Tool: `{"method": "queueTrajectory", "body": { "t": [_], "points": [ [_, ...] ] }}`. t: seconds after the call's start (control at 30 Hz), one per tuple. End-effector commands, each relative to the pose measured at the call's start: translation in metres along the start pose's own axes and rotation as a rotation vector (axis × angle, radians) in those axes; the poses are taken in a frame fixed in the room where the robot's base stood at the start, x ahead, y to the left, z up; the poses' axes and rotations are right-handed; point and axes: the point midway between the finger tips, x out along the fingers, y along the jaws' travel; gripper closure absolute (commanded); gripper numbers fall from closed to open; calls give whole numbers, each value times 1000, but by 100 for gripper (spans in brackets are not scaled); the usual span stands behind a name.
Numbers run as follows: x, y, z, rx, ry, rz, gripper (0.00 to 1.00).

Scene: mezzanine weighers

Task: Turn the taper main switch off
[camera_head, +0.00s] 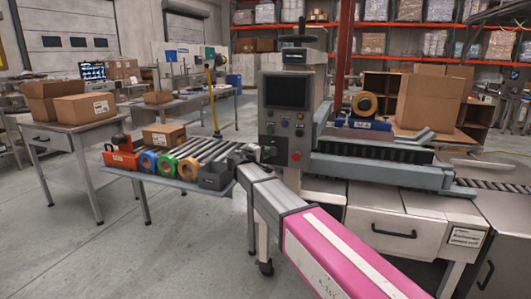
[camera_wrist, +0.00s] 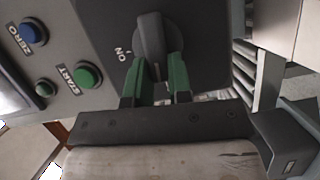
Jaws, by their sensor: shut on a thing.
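The taper main switch is a dark grey rotary knob (camera_wrist: 151,35) on the dark lower part of the control panel. In the wrist view the word ON is printed to the left of the knob. The knob's grip runs roughly up and down in that view. My gripper (camera_wrist: 160,68) has its two green fingers on either side of the knob's grip and is shut on it. In the head view my gripper (camera_head: 247,158) is at the lower left of the grey control box (camera_head: 284,142), and the knob is mostly hidden there.
Near the knob are a green START button (camera_wrist: 88,76) and a blue ZERO button (camera_wrist: 33,31). A roller table (camera_head: 180,181) with coloured tape rolls stands left of my arm. The taper's conveyor (camera_head: 380,170) is on the right. Open floor lies at the lower left.

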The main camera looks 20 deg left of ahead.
Motion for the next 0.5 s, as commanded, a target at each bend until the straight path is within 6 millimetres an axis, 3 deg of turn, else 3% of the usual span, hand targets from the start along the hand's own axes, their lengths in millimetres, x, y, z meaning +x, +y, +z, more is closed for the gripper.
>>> {"method": "queueTrajectory", "body": {
  "t": [0.5],
  "points": [
    [1,-4,0,-115,1,45,100]
  ]
}}
